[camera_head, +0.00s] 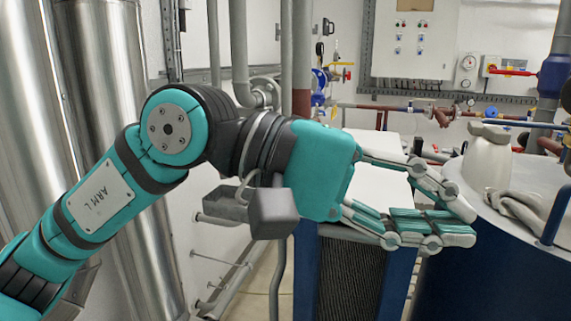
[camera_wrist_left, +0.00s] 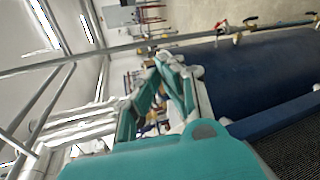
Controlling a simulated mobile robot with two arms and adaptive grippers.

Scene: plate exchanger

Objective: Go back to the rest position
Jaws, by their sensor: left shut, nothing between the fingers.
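My left gripper (camera_head: 458,222) reaches in from the left in the head view, on a teal arm marked "ARM L". Its grey and teal fingers curve toward each other at the tips, with nothing held between them. It hangs in front of the blue tank and over the front of the plate exchanger (camera_head: 350,270). The left wrist view also shows the fingers (camera_wrist_left: 165,75) close together, with the dark blue tank beyond. My right gripper is in neither view.
The blue tank (camera_head: 470,285) stands at the right, with a cloth-like grey item (camera_head: 520,210) and a pale jug-like object (camera_head: 487,160) on top. Tall steel cylinders (camera_head: 110,60) stand at the left. Pipes, valves and a control cabinet (camera_head: 415,40) line the back wall.

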